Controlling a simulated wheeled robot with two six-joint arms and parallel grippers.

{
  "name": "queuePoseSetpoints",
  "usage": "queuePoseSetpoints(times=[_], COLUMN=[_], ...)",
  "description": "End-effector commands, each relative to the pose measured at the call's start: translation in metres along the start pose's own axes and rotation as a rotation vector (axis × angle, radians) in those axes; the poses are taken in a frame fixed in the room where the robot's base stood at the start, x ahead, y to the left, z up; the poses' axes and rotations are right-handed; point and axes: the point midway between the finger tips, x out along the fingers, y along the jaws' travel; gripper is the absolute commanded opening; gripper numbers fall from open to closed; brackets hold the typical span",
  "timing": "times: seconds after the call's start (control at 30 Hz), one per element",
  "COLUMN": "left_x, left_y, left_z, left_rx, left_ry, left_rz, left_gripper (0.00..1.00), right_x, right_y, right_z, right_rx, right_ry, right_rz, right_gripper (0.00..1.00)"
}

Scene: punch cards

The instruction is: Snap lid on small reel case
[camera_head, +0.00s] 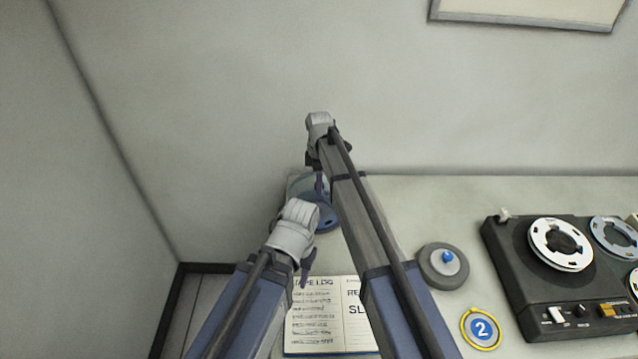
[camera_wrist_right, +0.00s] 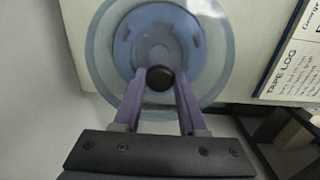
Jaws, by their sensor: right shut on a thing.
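My right gripper (camera_wrist_right: 160,92) is shut on the black knob (camera_wrist_right: 159,77) of a clear round lid (camera_wrist_right: 100,58). In the right wrist view, a blue round part (camera_wrist_right: 128,45) shows through the lid, roughly centred under it. I cannot tell whether the lid touches it. In the head view, the lid (camera_head: 299,187) and a blue round piece (camera_head: 325,222) show at the table's far left end, partly hidden by my arms. My left gripper (camera_head: 306,268) hangs just in front of them, over the table's left side; its jaw state is unclear.
A tape log book (camera_head: 318,315) lies in front of the left gripper. A grey disc with a blue knob (camera_head: 443,267), a yellow-ringed tag marked 2 (camera_head: 481,328) and a tape recorder (camera_head: 560,275) stand to the right. Walls close in behind and left.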

Motion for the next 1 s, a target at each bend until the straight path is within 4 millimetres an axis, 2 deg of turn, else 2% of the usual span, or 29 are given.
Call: queuePoseSetpoints(times=[0.03, 0.17, 0.47, 1.0], left_x=[-0.007, -0.011, -0.006, 0.037], left_y=[-0.001, -0.001, -0.001, 0.004], left_z=[0.000, 0.001, 0.000, -0.002], left_rx=[0.000, 0.000, 0.000, 0.000], left_ry=[0.000, 0.000, 0.000, 0.000], left_rz=[0.000, 0.000, 0.000, 0.000], left_gripper=[0.46, 0.46, 0.46, 0.46], right_x=[-0.007, -0.011, -0.006, 0.038], right_y=[0.000, 0.000, 0.000, 0.000], right_z=[0.000, 0.000, 0.000, 0.000], right_rx=[0.000, 0.000, 0.000, 0.000], right_ry=[0.000, 0.000, 0.000, 0.000], right_rz=[0.000, 0.000, 0.000, 0.000], right_gripper=[0.00, 0.00, 0.00, 0.00])
